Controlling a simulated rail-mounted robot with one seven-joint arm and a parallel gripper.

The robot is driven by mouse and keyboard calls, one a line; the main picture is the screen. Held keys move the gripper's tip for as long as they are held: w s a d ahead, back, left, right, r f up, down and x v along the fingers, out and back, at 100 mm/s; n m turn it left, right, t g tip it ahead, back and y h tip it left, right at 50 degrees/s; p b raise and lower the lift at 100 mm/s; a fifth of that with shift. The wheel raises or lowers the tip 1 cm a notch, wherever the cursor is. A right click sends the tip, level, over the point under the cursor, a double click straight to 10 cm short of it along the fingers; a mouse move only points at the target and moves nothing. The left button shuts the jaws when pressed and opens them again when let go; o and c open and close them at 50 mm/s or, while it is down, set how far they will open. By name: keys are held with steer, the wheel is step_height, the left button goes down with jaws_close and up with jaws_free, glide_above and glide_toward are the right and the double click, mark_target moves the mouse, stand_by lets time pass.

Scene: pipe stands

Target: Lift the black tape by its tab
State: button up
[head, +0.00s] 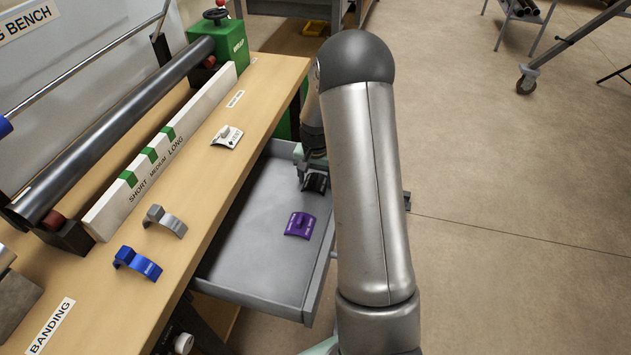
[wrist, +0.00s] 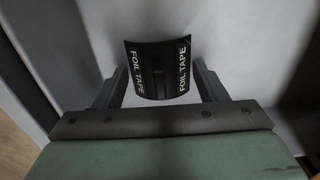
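The black tape (wrist: 158,58) is a curved black piece lettered FOIL TAPE in white on both sides. Its tab is a dark raised strip down the middle, hard to make out against the black. It lies in the grey drawer (head: 250,265). My gripper (wrist: 160,88) is open, one finger on each side of the tape's near part in the wrist view. No contact shows, and I cannot tell the height gap.
A purple curved piece (head: 300,225) lies in the drawer, nearer. A white one (head: 227,136), a grey one (head: 166,221) and a blue one (head: 137,263) sit on the wooden bench (head: 200,200). The drawer's walls stand close around my gripper.

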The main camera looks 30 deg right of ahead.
steer(key=c, duration=0.9)
steer(key=shift+s, duration=0.1)
steer(key=shift+c, duration=0.2)
